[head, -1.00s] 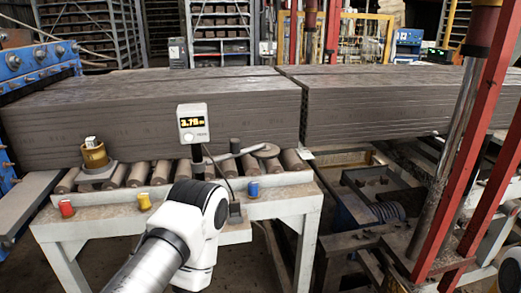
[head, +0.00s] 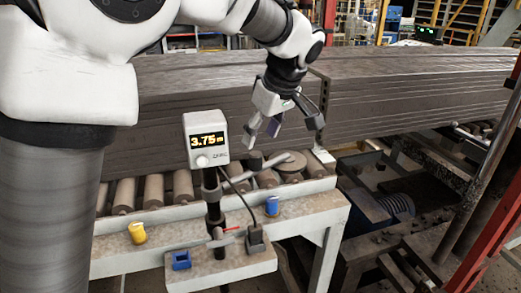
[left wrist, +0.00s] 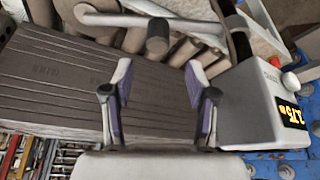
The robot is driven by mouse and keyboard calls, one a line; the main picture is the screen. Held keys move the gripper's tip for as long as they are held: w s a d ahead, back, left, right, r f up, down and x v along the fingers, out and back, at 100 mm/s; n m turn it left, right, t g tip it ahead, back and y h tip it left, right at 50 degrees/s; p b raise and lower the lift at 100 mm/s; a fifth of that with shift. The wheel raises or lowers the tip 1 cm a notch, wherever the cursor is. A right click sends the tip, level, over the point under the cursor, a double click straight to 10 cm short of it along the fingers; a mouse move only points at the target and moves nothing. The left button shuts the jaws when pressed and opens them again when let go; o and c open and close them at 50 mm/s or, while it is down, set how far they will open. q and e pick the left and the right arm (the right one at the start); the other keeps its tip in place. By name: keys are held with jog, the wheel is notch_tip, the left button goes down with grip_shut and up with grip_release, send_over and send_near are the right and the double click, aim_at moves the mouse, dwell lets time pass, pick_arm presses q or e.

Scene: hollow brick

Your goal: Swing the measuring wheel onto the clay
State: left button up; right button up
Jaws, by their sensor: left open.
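The measuring wheel (head: 290,166) is a grey disc on an arm, lying over the rollers in front of the clay. Its knob (head: 255,160) stands up beside it; the knob also shows in the left wrist view (left wrist: 158,40). The clay (head: 400,90) is a long grey-brown layered block behind the rollers, with a gap partway along. It also shows in the left wrist view (left wrist: 50,85). My left gripper (head: 262,133) is open and empty, just above the knob. In the left wrist view its fingers (left wrist: 158,75) are apart, with the knob beyond them. My right gripper is not in view.
A white display box (head: 206,140) reading 3.75 stands on a post left of the wheel. Yellow (head: 137,232) and blue (head: 272,206) pieces sit on the bench edge. A blue clip (head: 181,260) lies on the lower shelf. A red frame (head: 495,210) stands at right.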

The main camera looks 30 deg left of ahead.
aim_at(257, 154)
pick_arm(q)
jog(key=p+x, duration=0.1)
jog(key=x, duration=0.6)
jog(key=shift+w+d+f, duration=0.1)
jog(key=shift+w+d, duration=0.05)
jog(key=shift+w, duration=0.05)
jog(key=shift+f, duration=0.25)
jog(key=c, duration=0.4)
grip_shut()
